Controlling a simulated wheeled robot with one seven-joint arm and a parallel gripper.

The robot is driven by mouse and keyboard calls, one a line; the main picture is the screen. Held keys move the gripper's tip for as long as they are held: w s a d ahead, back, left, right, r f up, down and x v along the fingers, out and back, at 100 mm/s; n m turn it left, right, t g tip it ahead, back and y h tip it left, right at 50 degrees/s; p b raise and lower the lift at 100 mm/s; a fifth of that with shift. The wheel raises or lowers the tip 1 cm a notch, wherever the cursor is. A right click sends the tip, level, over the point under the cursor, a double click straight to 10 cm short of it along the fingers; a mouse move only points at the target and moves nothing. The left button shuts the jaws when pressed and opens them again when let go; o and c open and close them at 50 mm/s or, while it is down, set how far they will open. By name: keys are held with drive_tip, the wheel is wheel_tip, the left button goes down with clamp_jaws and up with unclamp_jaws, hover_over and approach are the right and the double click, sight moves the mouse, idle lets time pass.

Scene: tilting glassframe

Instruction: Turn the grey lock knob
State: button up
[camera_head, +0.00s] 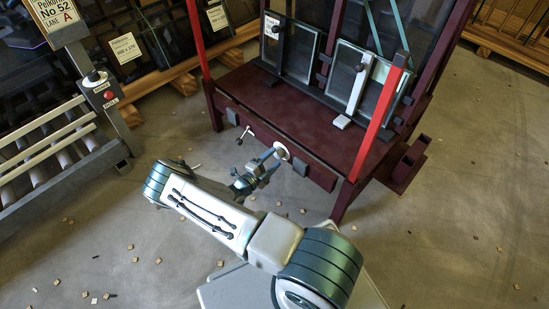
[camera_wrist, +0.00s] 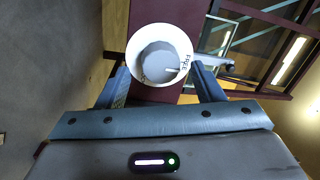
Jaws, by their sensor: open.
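The grey lock knob (camera_wrist: 158,62) sits in the middle of a round white dial plate (camera_wrist: 183,43) in the wrist view. The word FREE is printed on the right of the plate. In the head view the white plate (camera_head: 283,149) shows on the front beam of the dark red frame (camera_head: 262,108); the gripper partly covers the knob there. My gripper (camera_head: 272,157) is open in front of the plate. In the wrist view my gripper (camera_wrist: 158,78) has one finger left and one right of the dial. I cannot tell whether either finger touches the knob.
A small crank handle (camera_head: 244,133) sticks out of the beam left of the dial. Two framed glass panes (camera_head: 291,48) stand on the red frame, with red posts (camera_head: 379,118) at its front. A roller rack (camera_head: 55,150) stands at left. Small wood chips litter the floor.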

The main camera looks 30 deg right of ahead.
drive_tip(key=p+v, duration=0.2)
drive_tip(key=v, duration=1)
drive_tip(key=shift+p, duration=0.3)
drive_tip(key=shift+s+a, duration=0.1)
drive_tip(key=shift+a, duration=0.05)
